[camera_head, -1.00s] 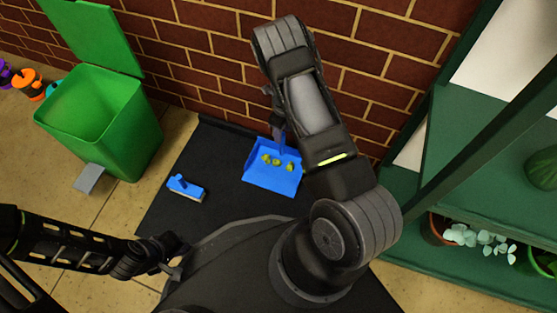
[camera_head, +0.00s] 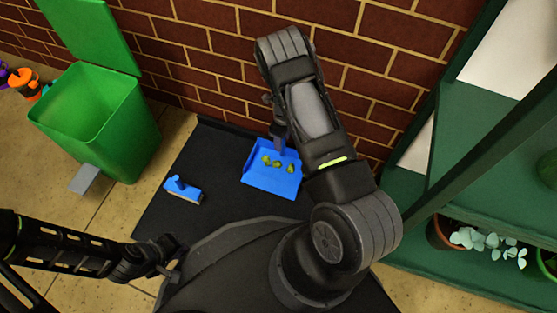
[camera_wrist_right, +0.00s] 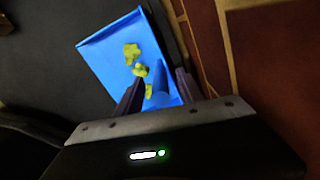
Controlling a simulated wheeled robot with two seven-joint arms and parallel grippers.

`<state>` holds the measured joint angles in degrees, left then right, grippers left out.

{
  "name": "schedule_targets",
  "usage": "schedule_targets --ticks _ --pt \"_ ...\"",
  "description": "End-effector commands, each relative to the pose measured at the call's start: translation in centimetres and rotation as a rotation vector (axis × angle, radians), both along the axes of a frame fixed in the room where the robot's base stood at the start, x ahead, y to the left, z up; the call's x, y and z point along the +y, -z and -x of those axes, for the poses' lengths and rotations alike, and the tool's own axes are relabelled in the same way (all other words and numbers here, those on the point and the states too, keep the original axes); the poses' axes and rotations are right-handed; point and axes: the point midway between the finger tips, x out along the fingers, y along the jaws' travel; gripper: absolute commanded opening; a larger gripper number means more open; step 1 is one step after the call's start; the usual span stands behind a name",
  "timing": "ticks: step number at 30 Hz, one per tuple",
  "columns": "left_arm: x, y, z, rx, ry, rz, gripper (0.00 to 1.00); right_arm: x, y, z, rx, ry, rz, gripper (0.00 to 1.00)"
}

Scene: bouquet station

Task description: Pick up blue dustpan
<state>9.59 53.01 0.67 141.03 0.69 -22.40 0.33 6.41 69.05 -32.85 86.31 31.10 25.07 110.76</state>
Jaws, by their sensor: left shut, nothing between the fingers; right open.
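The blue dustpan (camera_head: 268,180) lies on the dark mat by the brick wall, with several yellow-green scraps (camera_head: 278,163) in it. In the right wrist view the dustpan (camera_wrist_right: 106,55) lies ahead, and its handle (camera_wrist_right: 160,84) is between the open fingers of my right gripper (camera_wrist_right: 156,82). I cannot tell whether the fingers touch it. In the head view my right gripper (camera_head: 279,128) is at the handle end, and my arm hides part of it. My left gripper (camera_head: 172,262) is shut and empty at the lower left, away from the dustpan.
A blue brush (camera_head: 183,188) lies on the mat (camera_head: 215,150) left of the dustpan. A green bin (camera_head: 100,118) with its lid open stands further left. The brick wall (camera_head: 215,60) is close behind. Green shelves (camera_head: 470,150) with potted plants stand at the right.

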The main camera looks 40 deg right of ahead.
Motion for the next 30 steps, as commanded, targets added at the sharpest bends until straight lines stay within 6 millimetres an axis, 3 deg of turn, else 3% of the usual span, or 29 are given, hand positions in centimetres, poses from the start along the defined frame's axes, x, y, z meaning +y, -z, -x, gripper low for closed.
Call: schedule_targets --ticks 11,27,30 --pt "-0.01 0.0 0.01 0.0 0.0 0.0 0.0 -0.01 -0.02 0.03 0.0 0.001 0.0 0.45" --pt "0.0 0.0 0.02 0.0 0.0 0.0 0.0 0.01 -0.01 0.04 0.001 0.001 -0.001 0.01" --pt "0.0 0.0 0.02 0.0 0.0 0.0 0.0 0.02 0.0 0.04 0.001 0.0 -0.001 0.0"
